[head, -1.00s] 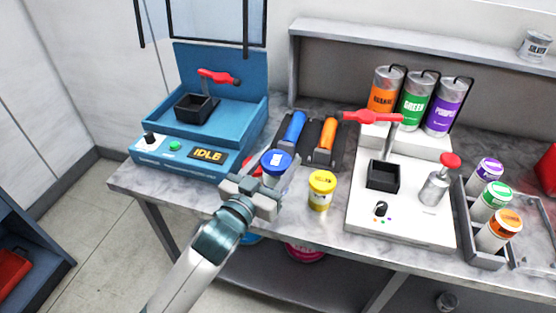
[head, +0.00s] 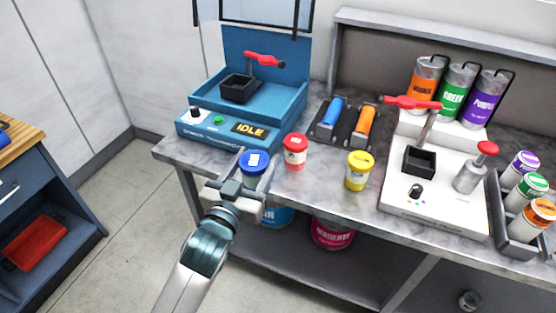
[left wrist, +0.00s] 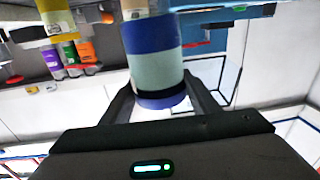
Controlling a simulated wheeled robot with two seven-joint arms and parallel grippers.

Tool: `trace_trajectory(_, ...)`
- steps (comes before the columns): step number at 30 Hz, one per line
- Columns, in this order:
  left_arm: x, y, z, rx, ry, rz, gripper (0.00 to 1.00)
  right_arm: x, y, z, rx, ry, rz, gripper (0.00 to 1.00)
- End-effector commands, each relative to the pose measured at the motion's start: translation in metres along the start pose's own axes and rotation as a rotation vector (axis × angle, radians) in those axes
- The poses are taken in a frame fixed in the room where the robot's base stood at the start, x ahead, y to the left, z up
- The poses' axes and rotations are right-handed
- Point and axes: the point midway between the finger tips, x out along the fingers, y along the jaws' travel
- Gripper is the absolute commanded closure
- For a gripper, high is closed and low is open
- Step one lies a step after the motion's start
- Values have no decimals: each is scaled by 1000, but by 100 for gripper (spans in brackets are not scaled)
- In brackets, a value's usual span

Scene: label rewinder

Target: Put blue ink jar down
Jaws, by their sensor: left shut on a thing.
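The blue ink jar (head: 253,165) has a blue lid with a white label. My left gripper (head: 244,180) is shut on it, with the jar between its fingers, near the front edge of the marble-topped table (head: 308,200). In the left wrist view the jar (left wrist: 155,62) fills the space between the fingers (left wrist: 160,95). I cannot tell whether the jar's base touches the tabletop. My right gripper is in neither view.
A red jar (head: 295,152) stands just right of the blue jar, and a yellow jar (head: 359,171) stands farther right. The blue machine marked IDLE (head: 247,128) is behind. A white press (head: 430,206) stands to the right. Bare tabletop lies between the red and yellow jars.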

Motion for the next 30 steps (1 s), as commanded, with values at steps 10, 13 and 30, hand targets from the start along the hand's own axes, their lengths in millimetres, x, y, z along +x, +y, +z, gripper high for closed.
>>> trace_trajectory(10, -49, -74, 15, 17, -10, -200, 79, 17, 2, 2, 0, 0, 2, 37)
trace_trajectory(13, -58, -85, 16, 23, -13, -232, 79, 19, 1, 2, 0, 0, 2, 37)
trace_trajectory(30, -64, -89, 13, 25, -14, -244, 79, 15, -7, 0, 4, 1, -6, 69)
